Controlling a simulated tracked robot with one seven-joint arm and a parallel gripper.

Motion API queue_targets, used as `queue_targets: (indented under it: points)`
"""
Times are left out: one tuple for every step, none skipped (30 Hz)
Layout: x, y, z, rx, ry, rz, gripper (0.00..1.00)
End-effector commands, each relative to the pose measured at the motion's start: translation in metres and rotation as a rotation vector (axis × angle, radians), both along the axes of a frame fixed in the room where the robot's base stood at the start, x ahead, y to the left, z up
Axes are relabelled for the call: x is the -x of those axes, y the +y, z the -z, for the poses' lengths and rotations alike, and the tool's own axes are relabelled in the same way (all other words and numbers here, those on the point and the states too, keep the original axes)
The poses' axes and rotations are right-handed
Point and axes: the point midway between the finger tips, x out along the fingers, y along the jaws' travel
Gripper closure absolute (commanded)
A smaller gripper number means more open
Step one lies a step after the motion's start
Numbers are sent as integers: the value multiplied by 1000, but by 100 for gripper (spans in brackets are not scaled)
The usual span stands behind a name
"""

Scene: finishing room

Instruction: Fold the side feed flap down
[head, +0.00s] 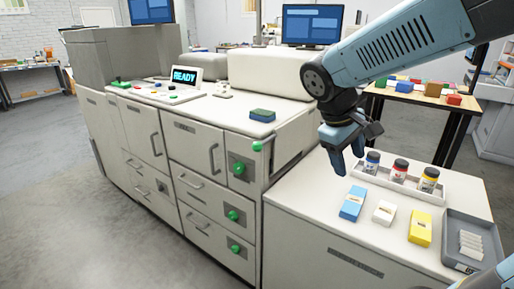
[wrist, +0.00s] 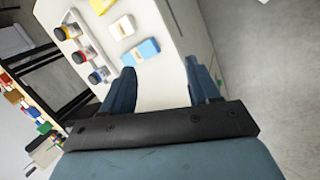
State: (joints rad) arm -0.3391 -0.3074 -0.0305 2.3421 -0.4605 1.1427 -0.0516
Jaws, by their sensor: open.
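The large grey-white machine (head: 190,135) stands at the left and centre of the head view, with a lit READY display (head: 185,76). Its right end has a pale panel (head: 292,135) beside a green knob (head: 257,147), with a dark gap below it. I cannot tell for sure whether this panel is the side feed flap or how far it is folded. My gripper (head: 346,165) is open and empty, above the side cabinet and to the right of that end. In the wrist view its two fingers (wrist: 162,82) stand apart with nothing between them.
The side cabinet (head: 310,228) carries a blue box (head: 352,203), a white box (head: 384,213), a yellow box (head: 420,228), a rack of three bottles (head: 399,171) and a grey tray (head: 462,218). A blue-green block (head: 262,115) lies on the machine. Open floor lies at front left.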

Motion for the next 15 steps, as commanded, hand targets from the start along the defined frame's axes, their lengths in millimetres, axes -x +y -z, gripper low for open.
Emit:
queue_targets:
  points:
    - [-10, 7, 5, 50, 33, -44, 40]
    - [-16, 9, 6, 83, 51, -68, 40]
    - [-23, 13, 9, 126, 73, -101, 40]
    - [-28, 16, 10, 158, 88, -126, 40]
    - [-34, 20, 12, 191, 104, -150, 40]
    - [-42, 24, 14, 235, 123, -183, 40]
    - [-47, 28, 16, 269, 137, -206, 40]
    - [-53, 33, 18, 303, 148, -232, 40]
    - [-61, 39, 20, 349, 165, -265, 40]
    - [-66, 44, 22, 383, 177, -289, 40]
    - [-72, 50, 24, 418, 187, -314, 40]
    - [-80, 58, 27, 465, 200, -346, 40]
    - [-85, 64, 29, 499, 209, -370, 40]
    - [-90, 70, 31, 536, 217, -395, 40]
    - [-98, 80, 34, 583, 226, -427, 40]
